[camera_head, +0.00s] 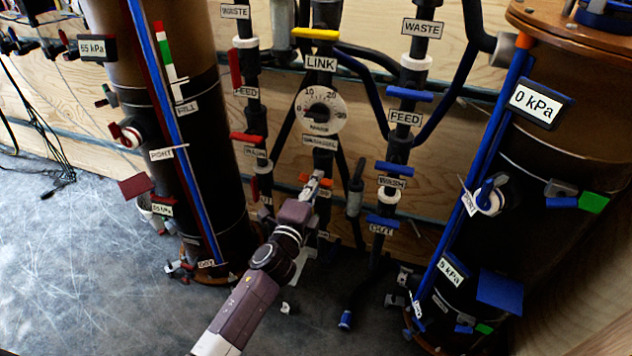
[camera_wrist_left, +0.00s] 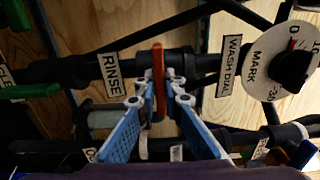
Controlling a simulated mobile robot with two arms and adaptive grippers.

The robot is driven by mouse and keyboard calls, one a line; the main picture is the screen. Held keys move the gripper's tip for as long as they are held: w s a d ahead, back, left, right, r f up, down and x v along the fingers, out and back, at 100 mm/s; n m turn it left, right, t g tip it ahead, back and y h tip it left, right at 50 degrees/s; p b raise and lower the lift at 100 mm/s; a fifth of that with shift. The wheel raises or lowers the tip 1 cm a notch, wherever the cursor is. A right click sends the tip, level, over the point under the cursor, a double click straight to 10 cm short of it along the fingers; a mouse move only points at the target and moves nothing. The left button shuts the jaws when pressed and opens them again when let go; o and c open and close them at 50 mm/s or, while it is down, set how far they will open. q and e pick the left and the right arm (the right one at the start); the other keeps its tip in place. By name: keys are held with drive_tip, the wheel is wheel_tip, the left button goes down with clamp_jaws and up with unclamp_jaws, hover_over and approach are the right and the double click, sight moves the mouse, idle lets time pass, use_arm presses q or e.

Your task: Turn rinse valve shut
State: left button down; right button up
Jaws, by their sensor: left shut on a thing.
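The rinse valve's orange handle (camera_wrist_left: 158,78) sits beside the RINSE label (camera_wrist_left: 112,82) in the left wrist view. It stands crosswise to the dark pipe behind it. My left gripper (camera_wrist_left: 165,85) is shut on this handle, with its blue and white fingers on either side. In the head view, my left gripper (camera_head: 317,183) reaches the central pipe below the white dial, and a little of the orange handle (camera_head: 304,178) shows beside it. The fingers and arm hide part of the valve there. My right gripper is not in view.
The white wash dial (camera_head: 320,110) and yellow LINK handle (camera_head: 315,34) are above the gripper. Pipes with red handles (camera_head: 246,137) stand left, and blue handles (camera_head: 394,168) right. Large brown tanks flank them. Grey floor (camera_head: 80,270) is open at left.

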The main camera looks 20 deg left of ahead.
use_arm(q)
drive_tip(key=c, duration=2)
unclamp_jaws()
drive_tip(key=shift+c, duration=0.2)
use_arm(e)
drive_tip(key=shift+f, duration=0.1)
use_arm(q)
drive_tip(key=s, duration=1.2)
drive_tip(key=shift+a, duration=0.2)
